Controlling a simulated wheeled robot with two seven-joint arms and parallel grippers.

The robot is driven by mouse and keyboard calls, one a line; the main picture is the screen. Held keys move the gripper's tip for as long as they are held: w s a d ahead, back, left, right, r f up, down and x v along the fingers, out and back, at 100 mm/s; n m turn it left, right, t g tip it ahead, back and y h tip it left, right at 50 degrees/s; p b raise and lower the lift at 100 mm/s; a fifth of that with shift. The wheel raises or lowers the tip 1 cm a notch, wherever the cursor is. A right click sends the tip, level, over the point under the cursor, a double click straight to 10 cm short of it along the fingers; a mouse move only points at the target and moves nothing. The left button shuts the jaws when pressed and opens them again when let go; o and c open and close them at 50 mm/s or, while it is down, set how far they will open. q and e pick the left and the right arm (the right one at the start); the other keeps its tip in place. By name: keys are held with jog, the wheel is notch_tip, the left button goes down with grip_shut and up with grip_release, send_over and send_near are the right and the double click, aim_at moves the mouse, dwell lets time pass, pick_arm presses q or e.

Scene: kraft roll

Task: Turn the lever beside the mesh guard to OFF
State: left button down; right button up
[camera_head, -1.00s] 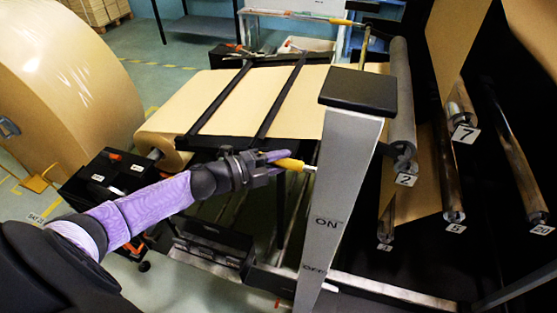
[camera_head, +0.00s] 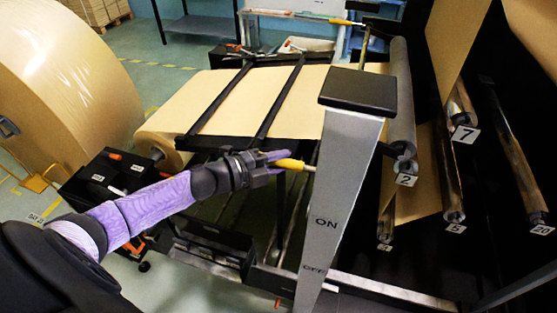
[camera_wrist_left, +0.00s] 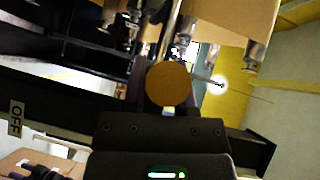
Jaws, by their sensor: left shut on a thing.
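The lever has a yellow-orange handle (camera_head: 288,163) on a thin metal rod that meets the grey post (camera_head: 340,180). The post carries an ON label (camera_head: 326,222) and, lower down, an OFF label (camera_head: 314,270). The handle sits above the ON label. My left gripper (camera_head: 277,161) is shut on the handle. In the left wrist view, the handle's round orange end (camera_wrist_left: 168,84) shows in front of my gripper, and an OFF sign (camera_wrist_left: 16,117) is at the left. My right gripper is not in view. I cannot make out a mesh guard for certain.
A kraft paper web (camera_head: 215,105) runs behind the lever under two black bars. A large paper roll (camera_head: 70,80) stands at the left. Rollers with number tags (camera_head: 464,134) fill the right. A second yellow-handled lever (camera_head: 345,22) is at the back.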

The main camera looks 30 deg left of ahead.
pick_arm(q)
jog(key=shift+f, duration=0.1)
jog(key=shift+f+b, duration=0.2)
jog(key=shift+b, duration=0.2)
jog(key=w+d+f+n+t+b, duration=0.1)
jog(key=d+f+n+t+b, duration=0.6)
jog(key=b, duration=1.2)
jog(key=shift+w+d+f+n+t+y+b, duration=0.15)
jog(key=shift+w+f+n+t+y+b, duration=0.25)
jog(key=shift+f+n+t, duration=2.1)
jog(key=shift+r+n+g, duration=0.35)
jog(key=shift+n+g, duration=0.35)
jog(key=shift+g, duration=0.3)
jog(key=shift+c, duration=2)
grip_release()
jog(key=shift+d, duration=0.1)
